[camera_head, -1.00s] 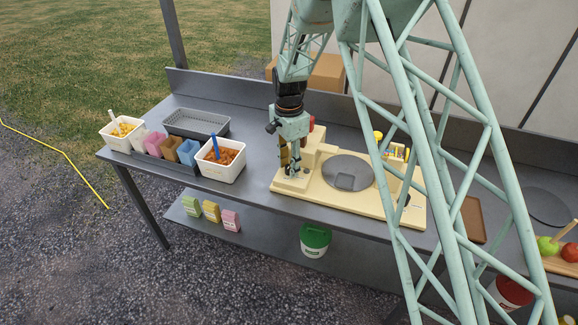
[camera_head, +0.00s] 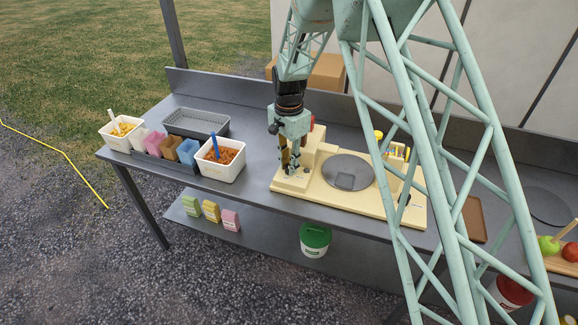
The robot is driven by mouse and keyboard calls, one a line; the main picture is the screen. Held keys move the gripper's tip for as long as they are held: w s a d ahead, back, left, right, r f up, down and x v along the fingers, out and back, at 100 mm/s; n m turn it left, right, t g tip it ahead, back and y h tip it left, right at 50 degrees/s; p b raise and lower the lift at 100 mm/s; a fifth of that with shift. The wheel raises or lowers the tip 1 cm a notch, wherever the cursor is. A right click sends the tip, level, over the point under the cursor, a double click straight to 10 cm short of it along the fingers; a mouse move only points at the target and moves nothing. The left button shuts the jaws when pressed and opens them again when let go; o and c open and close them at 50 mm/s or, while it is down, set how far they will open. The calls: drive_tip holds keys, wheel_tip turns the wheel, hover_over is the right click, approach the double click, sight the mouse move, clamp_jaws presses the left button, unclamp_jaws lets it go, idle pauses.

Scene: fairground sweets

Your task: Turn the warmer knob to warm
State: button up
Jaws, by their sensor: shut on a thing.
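My gripper (camera_head: 291,166) points down at the left end of a cream-coloured machine (camera_head: 330,207) on the metal table. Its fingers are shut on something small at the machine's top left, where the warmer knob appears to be. The knob itself is hidden by the fingers, so its setting cannot be read. A round grey plate (camera_head: 348,171) is set in the machine to the right of my gripper.
A white tub with orange contents (camera_head: 222,172) stands just left of the machine. Coloured paper bags (camera_head: 170,148), a grey tray (camera_head: 196,123) and another white tub (camera_head: 113,137) are farther left. A brown board (camera_head: 473,219) lies to the right.

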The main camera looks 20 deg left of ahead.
drive_tip(key=n+b, duration=0.1)
drive_tip(key=n, duration=1)
drive_tip(key=shift+n+b, duration=0.35)
drive_tip(key=shift+n, duration=0.05)
idle(0.5)
drive_tip(key=o, duration=0.9)
drive_tip(key=shift+c, duration=0.2)
wheel_tip(320, 180, up, 12)
idle(0.6)
